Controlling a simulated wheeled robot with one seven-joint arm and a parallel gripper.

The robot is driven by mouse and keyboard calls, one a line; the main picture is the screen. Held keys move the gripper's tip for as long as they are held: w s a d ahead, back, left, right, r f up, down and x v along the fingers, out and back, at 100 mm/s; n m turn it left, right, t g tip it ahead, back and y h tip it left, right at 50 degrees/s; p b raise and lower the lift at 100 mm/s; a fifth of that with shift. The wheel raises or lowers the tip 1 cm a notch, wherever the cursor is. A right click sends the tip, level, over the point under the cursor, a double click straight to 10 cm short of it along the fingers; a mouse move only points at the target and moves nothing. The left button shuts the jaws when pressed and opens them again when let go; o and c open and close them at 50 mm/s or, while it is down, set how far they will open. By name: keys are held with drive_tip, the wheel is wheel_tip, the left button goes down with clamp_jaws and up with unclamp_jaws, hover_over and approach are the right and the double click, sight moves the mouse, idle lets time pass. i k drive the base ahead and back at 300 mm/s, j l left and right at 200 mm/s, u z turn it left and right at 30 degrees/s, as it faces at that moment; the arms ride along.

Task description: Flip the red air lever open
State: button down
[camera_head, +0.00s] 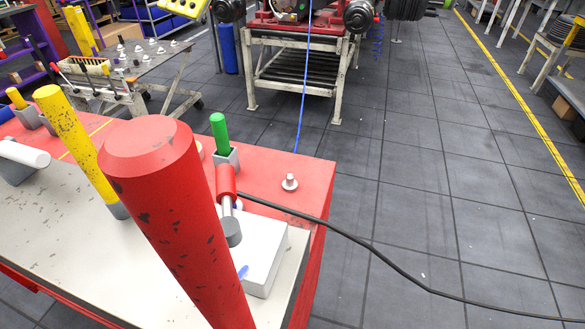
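A large red cylinder (180,215) with chipped paint rises close to the camera, tilted in the picture; its base is below the frame. A smaller red handle (226,182) with a silver shaft and a dark grey round end (231,232) lies by a white box (262,252) on the red bench. I cannot tell which of the two red things is the air lever, nor whether it is open or closed. My gripper is not in view.
A yellow post (75,145) and a green post (219,132) in a grey socket stand on the bench (275,184). A black hose (385,259) trails right over open floor. A wheeled cart (130,65) stands behind.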

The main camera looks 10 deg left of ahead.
sight(225, 196)
drive_tip(key=i+l, duration=0.2)
drive_tip(key=i, duration=0.3)
drive_tip(key=i+l, duration=0.15)
drive_tip(key=i, duration=0.3)
drive_tip(key=i+u, duration=0.05)
